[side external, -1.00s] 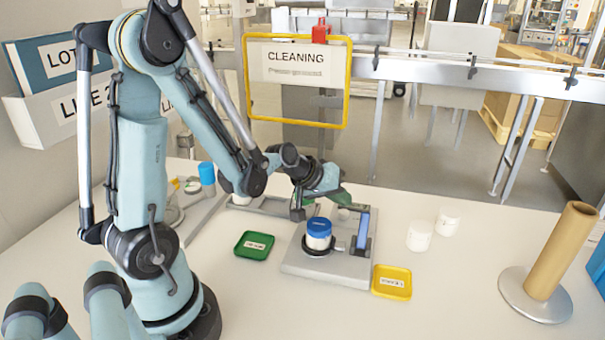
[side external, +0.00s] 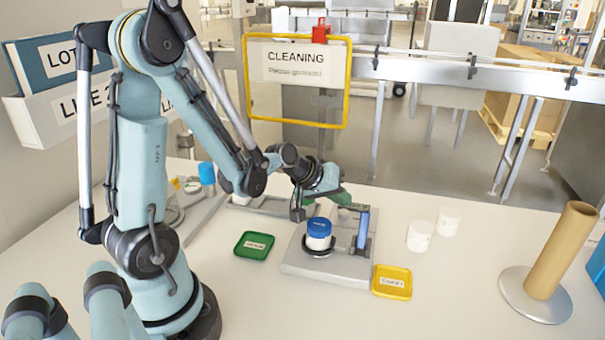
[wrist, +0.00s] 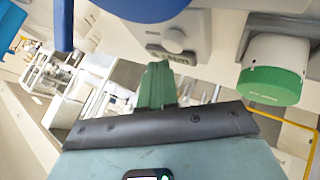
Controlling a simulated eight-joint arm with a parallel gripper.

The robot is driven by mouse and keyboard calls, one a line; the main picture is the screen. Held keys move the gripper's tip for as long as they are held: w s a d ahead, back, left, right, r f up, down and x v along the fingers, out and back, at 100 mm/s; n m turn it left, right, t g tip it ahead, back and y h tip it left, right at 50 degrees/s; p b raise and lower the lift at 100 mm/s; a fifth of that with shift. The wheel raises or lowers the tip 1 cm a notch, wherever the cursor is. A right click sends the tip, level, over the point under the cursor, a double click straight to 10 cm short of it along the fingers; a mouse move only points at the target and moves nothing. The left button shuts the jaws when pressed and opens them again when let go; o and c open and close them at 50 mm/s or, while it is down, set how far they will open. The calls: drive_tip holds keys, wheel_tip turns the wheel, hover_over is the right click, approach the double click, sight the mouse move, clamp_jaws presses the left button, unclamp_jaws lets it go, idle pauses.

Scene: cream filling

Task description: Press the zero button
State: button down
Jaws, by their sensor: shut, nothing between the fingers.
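The grey weighing station (side external: 330,270) stands mid-table, with a blue-lidded white jar (side external: 319,234) on its round black-rimmed holder and an upright blue post (side external: 363,228) beside it. In the wrist view, my gripper's green fingers (wrist: 158,72) are together and empty. I cannot read the label or tell whether the tips touch.
A green tray (side external: 254,245) lies left of the station and a yellow tray (side external: 392,282) right of it. Two white jars (side external: 420,236) stand farther right, near a cardboard tube on a round base (side external: 550,270). A green-lidded jar (wrist: 274,72) shows right of the fingers in the wrist view.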

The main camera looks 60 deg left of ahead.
sight(340, 213)
drive_tip(key=shift+f, duration=0.2)
drive_tip(key=shift+f, duration=0.25)
drive_tip(key=shift+f, duration=0.45)
idle(0.7)
drive_tip(key=shift+r, duration=0.9)
drive_tip(key=shift+r, duration=2.5)
